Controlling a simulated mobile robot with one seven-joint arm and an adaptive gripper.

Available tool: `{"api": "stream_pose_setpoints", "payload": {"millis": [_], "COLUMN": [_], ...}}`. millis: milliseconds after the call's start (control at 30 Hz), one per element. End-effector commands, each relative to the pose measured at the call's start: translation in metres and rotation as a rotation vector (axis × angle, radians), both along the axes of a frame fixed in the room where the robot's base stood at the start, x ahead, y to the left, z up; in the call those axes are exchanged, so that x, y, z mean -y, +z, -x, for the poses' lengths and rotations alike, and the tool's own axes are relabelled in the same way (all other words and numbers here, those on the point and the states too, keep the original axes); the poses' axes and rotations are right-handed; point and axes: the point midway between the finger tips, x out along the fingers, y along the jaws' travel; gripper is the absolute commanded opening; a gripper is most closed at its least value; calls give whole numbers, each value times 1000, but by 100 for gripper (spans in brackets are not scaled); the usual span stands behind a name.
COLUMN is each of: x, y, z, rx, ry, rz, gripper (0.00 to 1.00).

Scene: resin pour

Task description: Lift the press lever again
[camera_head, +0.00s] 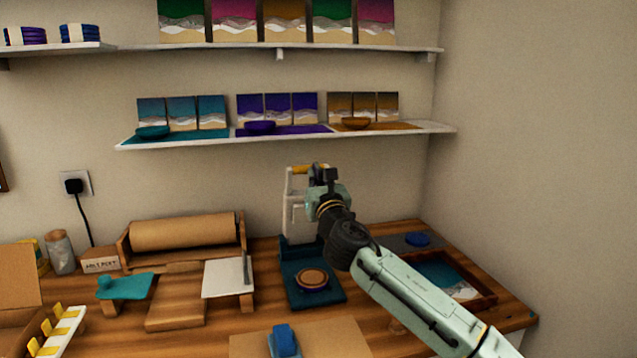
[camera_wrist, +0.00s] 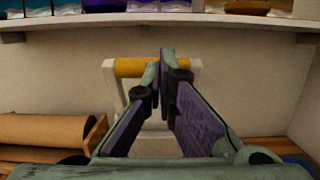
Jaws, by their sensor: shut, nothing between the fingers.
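The press (camera_head: 297,222) stands on the bench against the back wall, with a white upright frame and a dark teal base (camera_head: 327,292). A round brown and purple piece (camera_head: 312,279) lies on the base. The yellow lever grip (camera_head: 299,170) is at the top of the frame. In the wrist view the yellow grip (camera_wrist: 138,67) spans between two white arms, beyond my fingers. My gripper (camera_head: 318,172) is shut and empty, at about the grip's height and just right of it in the head view. The wrist view shows my fingertips (camera_wrist: 163,75) together in front of the grip; contact cannot be told.
A shelf (camera_head: 290,138) with panels and bowls is above the press. A brown paper roll (camera_head: 182,231) in a wooden holder stands left. A framed tray (camera_head: 480,300) lies right, beneath my arm. A blue block (camera_head: 284,341) sits on brown board in front.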

Motion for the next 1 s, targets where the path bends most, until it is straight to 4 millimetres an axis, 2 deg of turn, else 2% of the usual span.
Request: {"api": "stream_pose_setpoints", "payload": {"millis": [133, 767, 1000], "x": [-3, -3, -8], "y": [8, 9, 27], "z": [-4, -6, -7], "rx": [4, 2, 3], "ry": [3, 3, 5], "rz": [2, 1, 1], "gripper": [0, 0, 0]}}
